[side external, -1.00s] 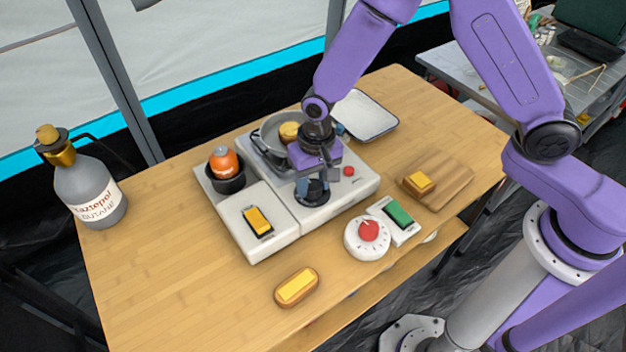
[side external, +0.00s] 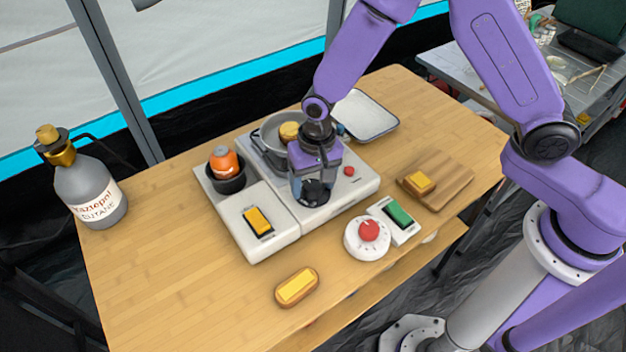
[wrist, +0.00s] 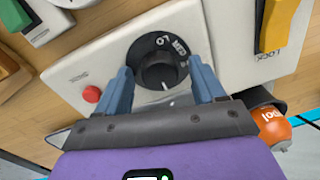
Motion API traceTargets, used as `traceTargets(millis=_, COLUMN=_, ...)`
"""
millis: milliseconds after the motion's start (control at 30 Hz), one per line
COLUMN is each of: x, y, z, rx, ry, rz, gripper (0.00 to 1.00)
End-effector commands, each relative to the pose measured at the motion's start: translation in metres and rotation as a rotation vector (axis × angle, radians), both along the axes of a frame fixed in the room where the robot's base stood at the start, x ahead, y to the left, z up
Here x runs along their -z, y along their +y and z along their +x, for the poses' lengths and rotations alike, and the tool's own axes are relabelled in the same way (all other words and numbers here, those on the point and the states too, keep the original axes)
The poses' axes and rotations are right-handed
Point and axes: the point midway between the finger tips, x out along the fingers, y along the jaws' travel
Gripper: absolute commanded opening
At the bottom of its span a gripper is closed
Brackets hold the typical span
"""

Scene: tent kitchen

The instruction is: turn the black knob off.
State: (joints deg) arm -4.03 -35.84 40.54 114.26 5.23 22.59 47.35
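The black knob (wrist: 160,68) sits on a black dial disc on the front of the white stove (wrist: 120,50). The dial shows LO and MED lettering, and a small white mark shows on the knob's lower edge. In the side external view the knob (side external: 313,188) is partly covered by my gripper. My gripper (wrist: 162,82) is open, with one blue-grey finger on each side of the knob. A gap shows between each finger and the knob. Whether the fingertips are level with the knob is hard to tell.
A pot (side external: 270,135) stands on the stove behind my gripper. A small red button (wrist: 91,94) is beside the dial. A white unit with a yellow switch (side external: 257,221) adjoins the stove. A white timer with a red knob (side external: 369,231) and a green switch (side external: 398,213) are in front.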

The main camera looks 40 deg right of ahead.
Motion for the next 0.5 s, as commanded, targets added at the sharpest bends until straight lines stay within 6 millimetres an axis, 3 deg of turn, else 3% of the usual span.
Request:
traceTargets(millis=267, x=-0.010, y=0.000, z=0.000, rx=-0.002, ry=0.000, rz=0.000, gripper=0.69)
traceTargets(millis=500, x=-0.049, y=-0.002, z=0.000, rx=-0.001, ry=-0.004, rz=0.003, gripper=0.69)
